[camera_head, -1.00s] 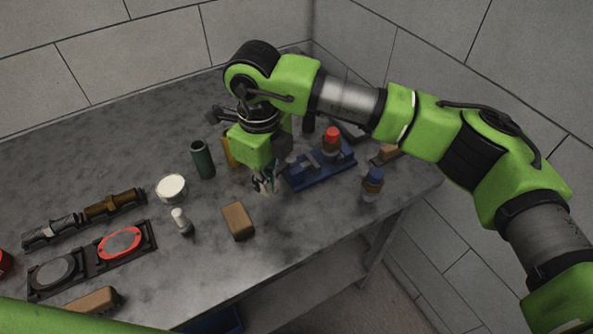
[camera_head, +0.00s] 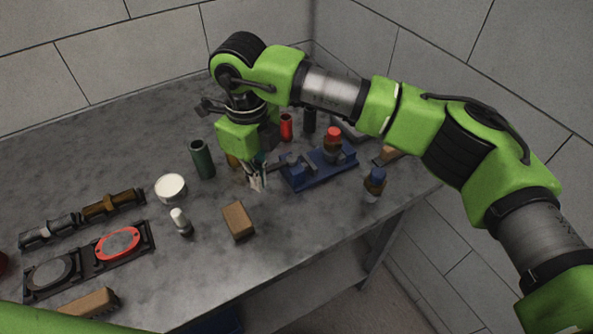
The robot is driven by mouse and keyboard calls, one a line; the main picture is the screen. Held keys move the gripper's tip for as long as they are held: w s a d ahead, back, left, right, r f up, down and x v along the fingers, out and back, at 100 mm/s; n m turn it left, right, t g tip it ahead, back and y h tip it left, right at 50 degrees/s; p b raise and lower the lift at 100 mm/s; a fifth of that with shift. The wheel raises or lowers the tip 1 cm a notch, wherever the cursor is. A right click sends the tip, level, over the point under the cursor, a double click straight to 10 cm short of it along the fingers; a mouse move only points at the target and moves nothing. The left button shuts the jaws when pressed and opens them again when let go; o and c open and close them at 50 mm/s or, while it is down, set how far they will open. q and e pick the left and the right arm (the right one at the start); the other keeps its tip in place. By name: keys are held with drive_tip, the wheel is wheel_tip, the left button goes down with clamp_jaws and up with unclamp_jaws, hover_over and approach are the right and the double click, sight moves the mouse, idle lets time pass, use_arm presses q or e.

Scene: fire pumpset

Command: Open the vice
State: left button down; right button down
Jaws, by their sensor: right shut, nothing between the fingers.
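The blue vice (camera_head: 318,172) lies on the grey table at the right of the middle. A bottle with a red cap (camera_head: 333,143) shows at the vice, between or behind its jaws; I cannot tell which. My right gripper (camera_head: 258,187) points down just left of the vice's handle end, apart from it. Its fingers are shut and empty. My left gripper is not in view; a green part of my own body crosses the lower left corner.
A brown block (camera_head: 238,220) lies in front of my right gripper. A dark green cylinder (camera_head: 202,159), a white round tin (camera_head: 171,187) and a small white-topped bottle (camera_head: 180,221) stand to the left. A blue-capped bottle (camera_head: 374,184) stands near the table's right edge. Walls close off the back and right.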

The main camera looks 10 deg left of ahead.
drive_tip(key=shift+d, duration=0.15)
idle(0.5)
drive_tip(key=shift+s+d, duration=0.45)
drive_tip(key=shift+d, duration=0.05)
wheel_tip(320, 180, up, 7)
drive_tip(key=p, duration=0.2)
idle(0.5)
drive_tip(key=shift+s, duration=0.1)
idle(0.4)
